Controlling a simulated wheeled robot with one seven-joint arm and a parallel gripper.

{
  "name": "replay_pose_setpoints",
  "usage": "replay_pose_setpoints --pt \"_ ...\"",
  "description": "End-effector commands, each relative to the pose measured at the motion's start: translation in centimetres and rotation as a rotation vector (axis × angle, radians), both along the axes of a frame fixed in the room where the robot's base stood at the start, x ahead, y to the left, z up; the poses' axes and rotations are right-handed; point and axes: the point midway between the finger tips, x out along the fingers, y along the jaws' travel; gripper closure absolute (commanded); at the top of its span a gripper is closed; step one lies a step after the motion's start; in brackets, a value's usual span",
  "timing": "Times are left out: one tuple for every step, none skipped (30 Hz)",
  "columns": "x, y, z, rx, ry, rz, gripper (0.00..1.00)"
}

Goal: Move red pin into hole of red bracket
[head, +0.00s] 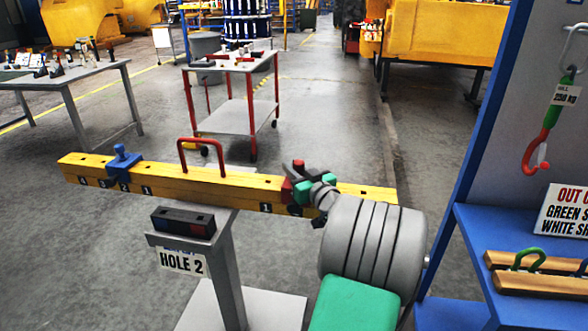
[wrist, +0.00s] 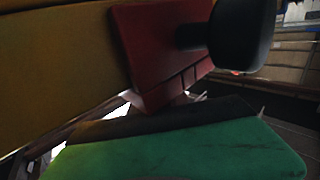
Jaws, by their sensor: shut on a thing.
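The red bracket (head: 287,190) sits around the yellow beam (head: 225,186), right of its middle. In the wrist view it appears as a dark red block (wrist: 150,45) against the beam, with a black knob on its right side. My gripper (head: 316,183) has green fingertips and is shut at the bracket. The red pin (head: 298,164) shows as a short red top above a dark ring, upright between my fingers. Its lower end is hidden, so I cannot tell whether it is in the hole. One green finger (wrist: 190,152) fills the bottom of the wrist view.
A blue bracket (head: 122,165) sits on the beam's left part, and a red handle (head: 200,150) arches over its middle. A black block (head: 183,222) rests on the post above a HOLE 2 sign (head: 183,262). A blue shelf (head: 520,255) stands at the right.

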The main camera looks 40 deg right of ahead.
Motion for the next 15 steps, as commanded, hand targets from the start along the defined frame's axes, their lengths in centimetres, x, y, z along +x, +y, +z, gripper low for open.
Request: replay_pose_setpoints --pt "-0.01 0.01 -0.10 0.001 0.002 0.000 1.00" --pt "-0.01 0.01 -0.11 0.002 0.002 0.000 1.00" --pt "-0.02 0.00 -0.12 0.002 0.002 0.000 1.00" --pt "-0.02 0.01 -0.13 0.003 0.003 0.000 1.00" --pt "-0.02 0.01 -0.14 0.003 0.003 0.000 0.78" --pt "-0.02 0.00 -0.15 0.003 0.003 0.000 0.75" --pt "-0.02 0.00 -0.16 0.003 0.003 0.000 0.72" --pt "-0.02 0.01 -0.17 0.003 0.003 0.000 0.70" --pt "-0.02 0.00 -0.18 0.003 0.003 0.000 0.67" --pt "-0.02 0.00 -0.19 0.003 0.003 0.000 0.64" --pt "-0.03 0.01 -0.20 0.003 0.004 0.000 0.62" --pt "-0.03 0.01 -0.21 0.004 0.003 0.000 0.59" --pt "-0.03 0.01 -0.22 0.004 0.003 0.000 0.56" --pt "-0.03 0.01 -0.23 0.004 0.003 0.000 0.54" --pt "-0.03 0.01 -0.24 0.004 0.003 0.000 0.54"
